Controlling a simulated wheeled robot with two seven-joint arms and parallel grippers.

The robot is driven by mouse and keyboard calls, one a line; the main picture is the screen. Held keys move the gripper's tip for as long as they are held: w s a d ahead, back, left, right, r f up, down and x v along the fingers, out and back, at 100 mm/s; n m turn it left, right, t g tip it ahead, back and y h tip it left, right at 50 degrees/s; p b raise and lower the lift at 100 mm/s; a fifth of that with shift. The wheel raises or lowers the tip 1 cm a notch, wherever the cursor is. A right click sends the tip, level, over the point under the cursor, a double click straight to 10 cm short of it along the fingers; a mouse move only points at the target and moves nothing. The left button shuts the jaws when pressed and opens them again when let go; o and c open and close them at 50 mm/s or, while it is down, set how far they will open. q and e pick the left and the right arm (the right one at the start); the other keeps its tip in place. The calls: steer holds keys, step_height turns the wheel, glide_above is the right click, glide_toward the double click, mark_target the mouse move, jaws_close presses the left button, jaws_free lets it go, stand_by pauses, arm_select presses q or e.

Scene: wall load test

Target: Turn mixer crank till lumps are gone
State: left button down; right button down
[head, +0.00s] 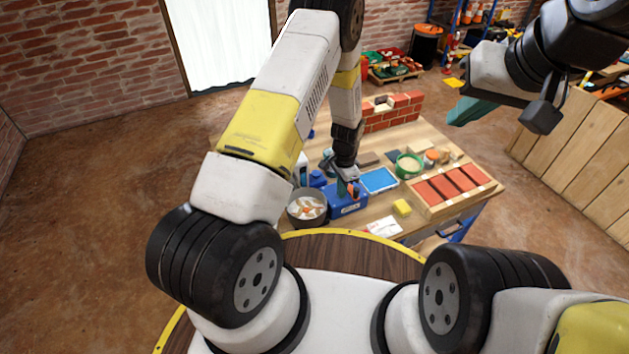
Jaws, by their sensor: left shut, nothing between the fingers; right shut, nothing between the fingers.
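A grey mixer bowl (307,220) stands near the table's front left edge, with whitish and orange-brown lumps (307,207) in it. A blue mixer box (348,205) stands right beside the bowl. A small orange-red part (354,189), perhaps the crank's knob, shows above the box. My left gripper (347,185) points down just over the box, close to that part; I cannot tell whether it touches it. It is shut with nothing between its fingers. My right gripper (470,110) is raised at the upper right, away from the mixer, shut and empty.
On the wooden table (440,226) are a blue tray (379,180), a green tub (408,166), a yellow sponge (402,207), a white card (384,226) and a wooden tray with red bricks (450,185). A low brick wall (393,110) stands at the back.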

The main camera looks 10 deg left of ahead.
arm_select(q)
steer(key=shift+f, duration=0.25)
steer(key=shift+r, duration=0.75)
steer(key=shift+d, duration=0.1)
stand_by(0.5)
